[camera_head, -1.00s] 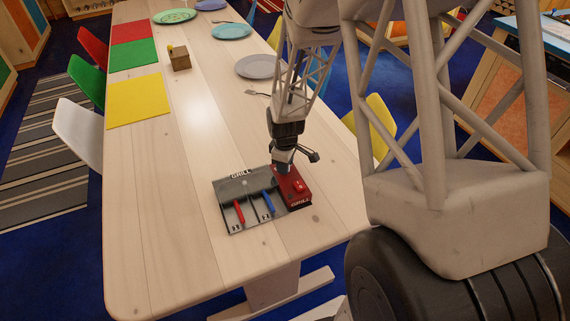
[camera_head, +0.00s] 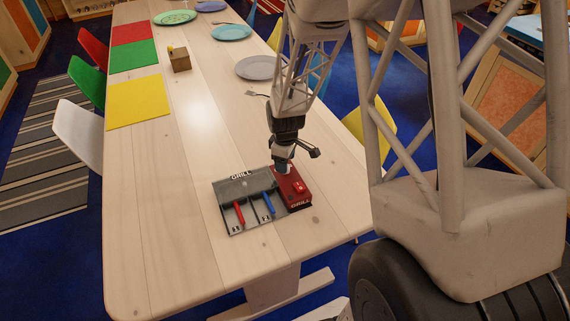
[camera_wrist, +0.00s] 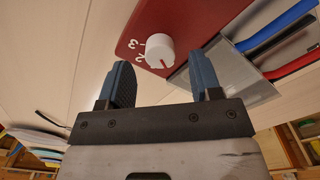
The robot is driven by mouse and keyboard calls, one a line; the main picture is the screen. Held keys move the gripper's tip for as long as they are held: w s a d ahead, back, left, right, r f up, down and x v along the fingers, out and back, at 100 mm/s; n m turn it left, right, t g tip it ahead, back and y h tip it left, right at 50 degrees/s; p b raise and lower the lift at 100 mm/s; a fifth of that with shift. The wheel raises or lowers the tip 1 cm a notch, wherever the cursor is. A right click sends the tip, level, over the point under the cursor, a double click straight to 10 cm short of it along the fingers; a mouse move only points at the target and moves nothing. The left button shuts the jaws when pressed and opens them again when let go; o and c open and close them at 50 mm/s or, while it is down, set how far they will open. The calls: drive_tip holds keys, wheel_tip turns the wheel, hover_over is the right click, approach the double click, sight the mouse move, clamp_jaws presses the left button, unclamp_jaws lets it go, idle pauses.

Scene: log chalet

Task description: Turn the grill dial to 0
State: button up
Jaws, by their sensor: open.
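The red grill box (camera_head: 300,198) stands on the table at the right side of the grey grill tray (camera_head: 236,188). In the wrist view the box (camera_wrist: 200,22) carries a white round dial (camera_wrist: 159,46) with a red line on it. White numbers, apparently 3 and 2, are printed left of the dial; a 0 is not readable. My gripper (camera_wrist: 158,66) is open, with its two blue fingers apart and the dial showing between and just beyond their tips. Contact cannot be told. In the head view my gripper (camera_head: 281,168) is low at the box's back left edge, and the dial is hidden.
A red-handled tool (camera_head: 239,212) and a blue-handled tool (camera_head: 268,203) lie on the tray close to the box. Plates, coloured mats and a small wooden block (camera_head: 180,61) lie farther back. The table's front left is clear.

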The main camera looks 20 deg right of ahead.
drive_tip(key=shift+r, duration=2.7)
drive_tip(key=shift+s+a+r, duration=0.15)
drive_tip(key=shift+r, duration=0.3)
drive_tip(key=s+a+r+m+t, duration=0.1)
drive_tip(key=s+a+r+m, duration=0.3)
drive_tip(key=s+r, duration=0.7)
drive_tip(key=s+a+r+m+t, duration=0.1)
drive_tip(key=s+a+r+m, duration=0.4)
drive_tip(key=s+r, duration=0.7)
drive_tip(key=s, duration=0.2)
drive_tip(key=shift+s+a+t, duration=0.3)
drive_tip(key=shift+s+a, duration=0.05)
drive_tip(key=shift+s, duration=0.05)
